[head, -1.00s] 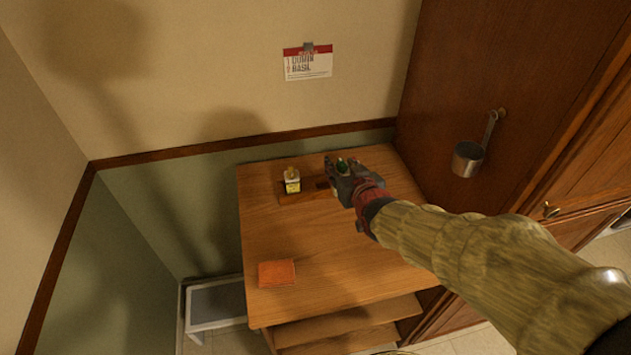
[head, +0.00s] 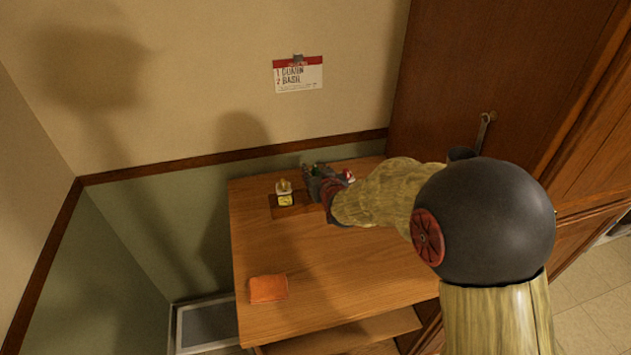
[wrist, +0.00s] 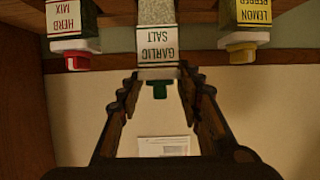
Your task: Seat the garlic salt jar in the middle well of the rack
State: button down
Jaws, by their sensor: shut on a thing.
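My gripper (head: 311,183) is shut on the garlic salt jar (wrist: 157,43), which has a green cap and sits between its fingers. In the head view the jar's green cap (head: 315,170) shows at the fingers; its body is hidden. The wooden rack (head: 284,213) is at the back of the table, its right part hidden by my gripper. The lemon pepper jar (head: 284,193), yellow-capped, stands at the rack's left. I cannot tell whether the garlic salt jar touches the rack; the middle well is hidden.
The herb mix jar (wrist: 74,38) with a red cap is on the other side of the garlic salt jar. An orange cloth or sponge (head: 268,288) lies at the table's front left. The table (head: 330,270) is otherwise clear. A tall wooden cabinet (head: 450,80) stands on the right.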

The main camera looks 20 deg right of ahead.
jog(key=shift+w+f, duration=0.2)
jog(key=shift+f, duration=0.1)
jog(key=shift+f+b, duration=0.35)
jog(key=shift+f, duration=1.05)
jog(key=shift+f, duration=0.2)
jog(key=c, duration=1.2)
grip_release()
